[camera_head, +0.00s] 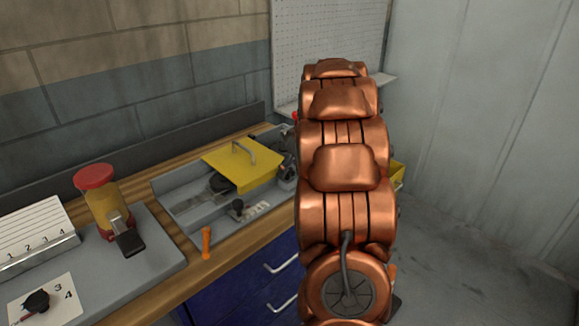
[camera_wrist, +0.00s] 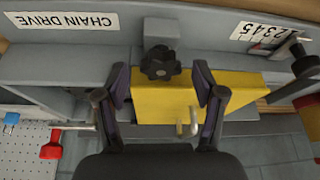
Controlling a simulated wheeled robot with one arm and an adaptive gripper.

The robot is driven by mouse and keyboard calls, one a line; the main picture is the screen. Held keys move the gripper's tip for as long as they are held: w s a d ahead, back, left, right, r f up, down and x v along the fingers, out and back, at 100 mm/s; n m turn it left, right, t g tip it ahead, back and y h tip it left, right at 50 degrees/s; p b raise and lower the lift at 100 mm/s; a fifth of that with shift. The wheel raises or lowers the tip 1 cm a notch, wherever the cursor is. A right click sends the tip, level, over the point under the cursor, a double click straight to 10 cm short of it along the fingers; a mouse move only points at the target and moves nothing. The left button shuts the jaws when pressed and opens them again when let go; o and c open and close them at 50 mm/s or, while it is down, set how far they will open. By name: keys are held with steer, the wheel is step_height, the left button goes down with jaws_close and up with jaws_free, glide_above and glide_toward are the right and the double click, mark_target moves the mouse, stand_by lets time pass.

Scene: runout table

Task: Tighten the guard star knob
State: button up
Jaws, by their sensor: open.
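In the wrist view, the black star knob (camera_wrist: 160,62) sits on a grey block at the edge of the yellow guard (camera_wrist: 165,98). My gripper (camera_wrist: 161,74) is open, with one finger on each side of the knob in the picture. I see no finger touching the knob, and its distance from the fingertips is hard to judge. The guard also shows in the head view (camera_head: 238,168), lying over the grey tray with its handle up. There my copper arm hides my gripper and, it seems, the knob.
A grey frame bears a CHAIN DRIVE label (camera_wrist: 62,21) and a numbered label (camera_wrist: 262,35) beside a lever. A red-handled item (camera_wrist: 51,147) hangs by a pegboard.

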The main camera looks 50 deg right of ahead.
steer(key=b+v, duration=0.1)
steer(key=v, duration=0.6)
steer(key=s+a+f+g+b, duration=0.1)
steer(key=s+a, duration=0.2)
steer(key=a, duration=0.6)
steer(key=s+a+f+g+b, duration=0.1)
steer(key=s+a+f, duration=0.1)
steer(key=a, duration=0.7)
steer(key=s+a+f+m+g+y+b, duration=0.1)
steer(key=s+a, duration=0.3)
steer(key=a, duration=0.6)
steer(key=shift+f+g, duration=0.3)
steer(key=shift+f, duration=0.45)
steer(key=shift+s+a, duration=0.15)
steer(key=shift+a, duration=0.05)
